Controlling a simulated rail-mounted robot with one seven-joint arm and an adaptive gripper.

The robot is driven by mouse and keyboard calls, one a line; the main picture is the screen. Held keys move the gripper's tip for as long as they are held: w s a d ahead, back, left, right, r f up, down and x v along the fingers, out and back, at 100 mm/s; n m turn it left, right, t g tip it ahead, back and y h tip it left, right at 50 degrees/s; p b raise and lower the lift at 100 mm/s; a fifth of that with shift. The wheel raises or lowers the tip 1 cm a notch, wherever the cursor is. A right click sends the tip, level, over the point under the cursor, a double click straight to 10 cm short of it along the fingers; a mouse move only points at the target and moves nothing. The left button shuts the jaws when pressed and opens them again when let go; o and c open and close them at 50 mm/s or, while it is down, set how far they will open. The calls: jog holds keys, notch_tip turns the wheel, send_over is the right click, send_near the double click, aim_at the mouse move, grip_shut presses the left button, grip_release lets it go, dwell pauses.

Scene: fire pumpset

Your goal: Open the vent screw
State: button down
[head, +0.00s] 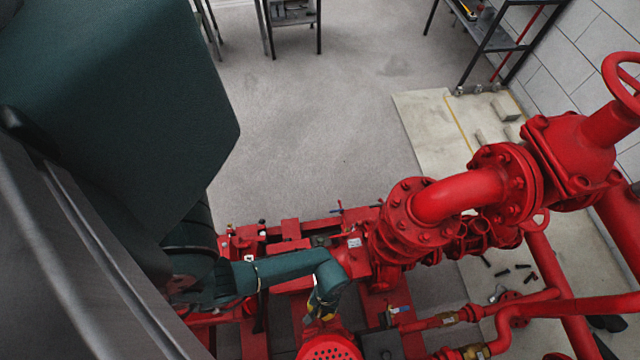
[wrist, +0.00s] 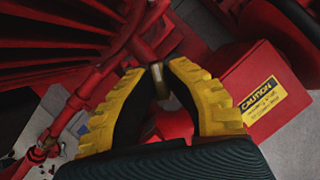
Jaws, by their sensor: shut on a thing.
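My gripper (wrist: 157,80) has yellow ribbed fingers with dark inner pads. In the wrist view its fingertips are shut on a small brass-coloured piece, which looks like the vent screw (wrist: 157,73). The piece sits at the end of a red pipe or casing part, and the fingers hide its lower portion. In the head view my gripper (head: 320,303) reaches down among the red pump parts, just above a round red perforated cover (head: 330,348). The screw cannot be made out there.
A red box with a yellow caution label (wrist: 264,100) is right of the fingers. Red ribbed casing (wrist: 50,45) lies to the left. A large red flanged pipe (head: 460,195) rises right of my arm. Open grey floor (head: 310,120) lies behind the pump.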

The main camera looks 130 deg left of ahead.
jog(key=n+t+y+p, duration=0.1)
jog(key=n+p, duration=0.1)
jog(key=n, duration=0.2)
jog(key=shift+r+n, duration=0.1)
jog(key=shift+n, duration=0.2)
jog(key=shift+n+t+y+p, duration=0.5)
jog(key=shift+n+p, duration=0.4)
jog(key=shift+n, duration=0.5)
jog(key=c, duration=1.1)
grip_release()
jog(key=shift+o, duration=0.2)
jog(key=v, duration=1.2)
jog(key=shift+s, duration=0.2)
